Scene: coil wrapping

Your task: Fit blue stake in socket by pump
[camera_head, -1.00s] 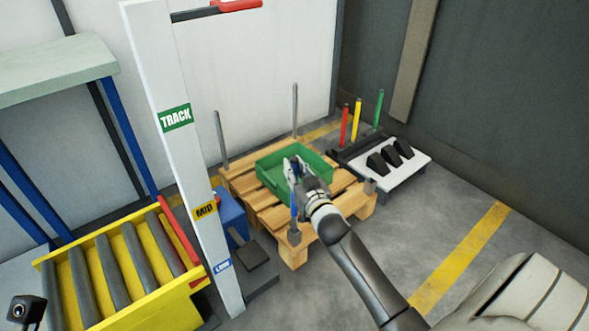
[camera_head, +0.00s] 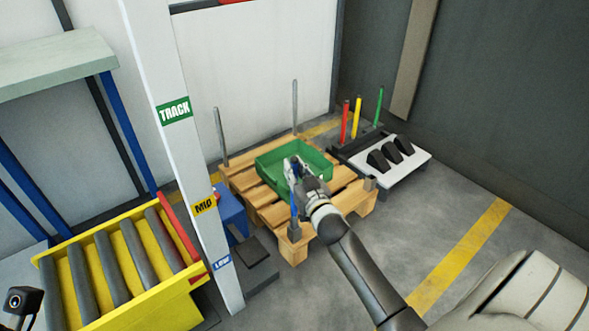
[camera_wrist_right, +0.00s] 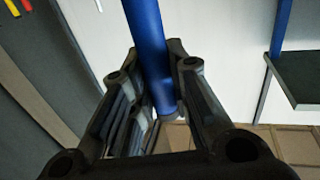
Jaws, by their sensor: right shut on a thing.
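The blue stake (camera_head: 293,205) stands roughly upright at the near corner of the wooden pallet (camera_head: 268,214). A dark socket block (camera_head: 294,232) sits at that corner, close to the blue pump-like unit (camera_head: 231,208). The stake's lower end is at or just above this block; I cannot tell whether it is inside. My right gripper (camera_head: 295,168) is shut on the stake's upper part. In the right wrist view the stake (camera_wrist_right: 147,40) runs between the fingers (camera_wrist_right: 155,95). My left gripper is not in view.
A green tray (camera_head: 316,181) lies on the pallet behind my gripper. Grey stakes stand at the back corners (camera_head: 220,138) (camera_head: 294,108). Red, yellow and green stakes (camera_head: 357,118) stand behind a white board with black wedges (camera_head: 405,165). A white post (camera_head: 180,160) and yellow roller conveyor (camera_head: 110,270) are left.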

